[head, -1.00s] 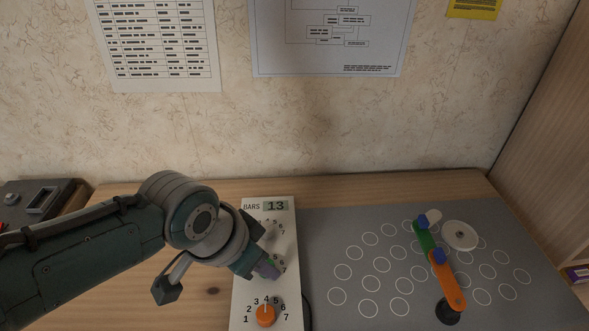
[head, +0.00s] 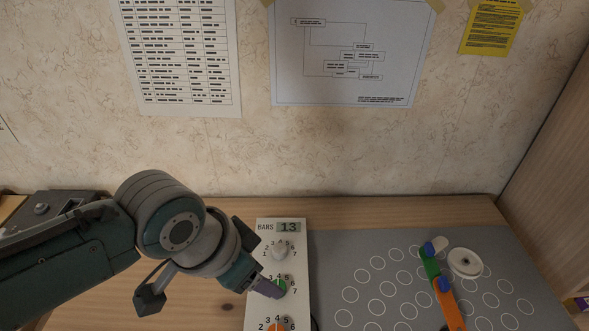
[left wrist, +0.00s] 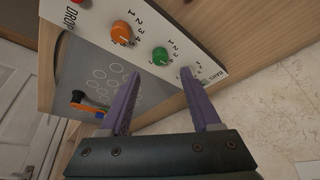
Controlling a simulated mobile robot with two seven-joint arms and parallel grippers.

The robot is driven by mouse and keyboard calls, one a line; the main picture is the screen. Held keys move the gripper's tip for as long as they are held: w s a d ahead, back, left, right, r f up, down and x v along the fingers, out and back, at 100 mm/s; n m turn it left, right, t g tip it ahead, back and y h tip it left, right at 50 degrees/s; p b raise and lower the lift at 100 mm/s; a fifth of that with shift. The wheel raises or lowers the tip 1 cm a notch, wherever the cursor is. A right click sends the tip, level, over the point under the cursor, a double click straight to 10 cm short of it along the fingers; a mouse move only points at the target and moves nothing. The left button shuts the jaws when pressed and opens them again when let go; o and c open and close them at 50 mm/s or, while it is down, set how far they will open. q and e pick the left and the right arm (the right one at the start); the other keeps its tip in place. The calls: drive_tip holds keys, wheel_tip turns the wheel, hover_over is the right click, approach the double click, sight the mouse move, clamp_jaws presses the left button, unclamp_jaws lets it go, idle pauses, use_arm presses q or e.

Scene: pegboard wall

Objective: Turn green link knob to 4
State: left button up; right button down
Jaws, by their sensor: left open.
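The green knob (head: 280,287) is in the middle of the white control panel (head: 267,240), with numbers around it. My left gripper (head: 268,288) is at its left side in the head view and covers part of the knob and its lower numbers. In the left wrist view the green knob (left wrist: 160,55) shows between and just beyond the two purple fingertips (left wrist: 160,75). The fingers are spread with nothing held. I cannot tell exactly which number the knob's pointer is at. My right gripper is not in view.
A white knob (head: 280,252) is above the green one and an orange knob (head: 279,327) below. The panel's display (head: 289,227) reads 13. To the right is a grey board (head: 335,250) with circles and a green and orange linkage (head: 432,268).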

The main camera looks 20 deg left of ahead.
use_arm(q)
drive_tip(key=v, duration=0.3)
drive_tip(key=shift+p, duration=0.35)
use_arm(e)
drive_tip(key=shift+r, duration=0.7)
